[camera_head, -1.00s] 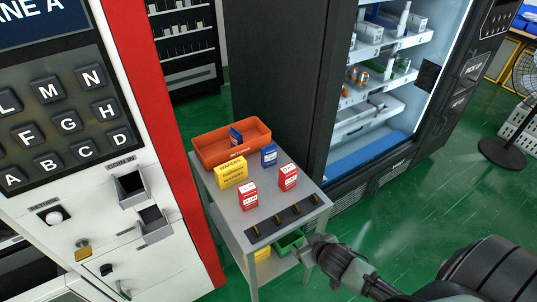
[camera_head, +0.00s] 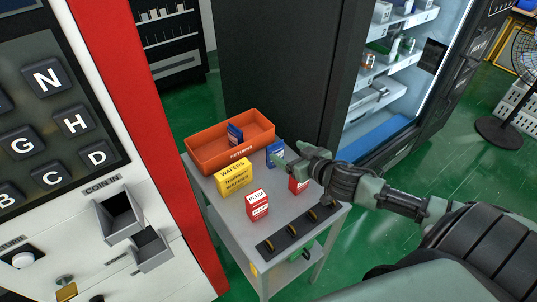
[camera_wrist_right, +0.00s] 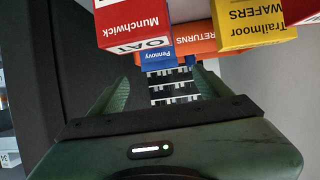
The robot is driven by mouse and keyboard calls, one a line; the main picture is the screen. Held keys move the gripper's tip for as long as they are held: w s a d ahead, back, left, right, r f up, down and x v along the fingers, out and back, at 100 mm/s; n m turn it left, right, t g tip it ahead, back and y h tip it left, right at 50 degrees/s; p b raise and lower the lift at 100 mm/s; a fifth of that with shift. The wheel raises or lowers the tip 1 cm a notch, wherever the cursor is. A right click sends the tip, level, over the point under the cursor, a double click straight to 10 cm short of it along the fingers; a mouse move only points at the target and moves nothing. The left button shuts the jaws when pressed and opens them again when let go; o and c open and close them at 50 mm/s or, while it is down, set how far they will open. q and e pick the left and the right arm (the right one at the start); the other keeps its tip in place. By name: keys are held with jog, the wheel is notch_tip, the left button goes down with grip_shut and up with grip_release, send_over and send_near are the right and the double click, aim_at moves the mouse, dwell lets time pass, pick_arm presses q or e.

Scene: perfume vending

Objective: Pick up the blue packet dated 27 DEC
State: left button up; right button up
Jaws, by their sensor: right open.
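One blue packet (camera_head: 275,152) stands on the grey cart beside the orange bin, partly behind my right gripper. A second blue packet (camera_head: 235,134) stands inside the orange bin. No date is readable on either. My right gripper (camera_head: 289,158) is open and empty above the cart, by the first blue packet and over a red box (camera_head: 299,184) that it partly covers. In the right wrist view, a blue packet marked Pennovy (camera_wrist_right: 158,58) shows upside down between the open fingers (camera_wrist_right: 160,85); I cannot tell how far beyond them it is. My left gripper is not in view.
The orange RETURNS bin (camera_head: 216,154) fills the cart's far end. A yellow wafers box (camera_head: 234,177) and a red plum box (camera_head: 257,203) stand close by. A black slotted strip (camera_head: 300,229) lies along the near edge. A dark vending machine (camera_head: 283,70) stands behind.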

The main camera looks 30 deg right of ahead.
aim_at(278, 149)
jog(key=shift+w+d+f+b, duration=0.1)
jog(key=shift+w+f+b, duration=0.05)
jog(key=shift+f+b, duration=0.45)
jog(key=shift+w+d+f+b, duration=0.1)
jog(key=shift+w+f+b, duration=0.05)
jog(key=shift+f+b, duration=0.45)
jog(key=shift+x, duration=0.95)
jog(key=shift+w+a, duration=0.1)
jog(key=shift+w, duration=0.35)
jog(key=shift+w+p, duration=0.3)
jog(key=shift+p, duration=0.1)
jog(key=x, duration=0.3)
jog(key=shift+w+f+p, duration=0.1)
jog(key=shift+w+p, duration=0.1)
jog(key=shift+p, duration=0.2)
jog(key=shift+w+f, duration=0.25)
jog(key=shift+w, duration=0.2)
jog(key=shift+c, duration=0.9)
jog(key=c, duration=1.3)
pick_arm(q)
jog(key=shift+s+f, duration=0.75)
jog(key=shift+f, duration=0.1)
pick_arm(e)
jog(key=shift+r, duration=0.1)
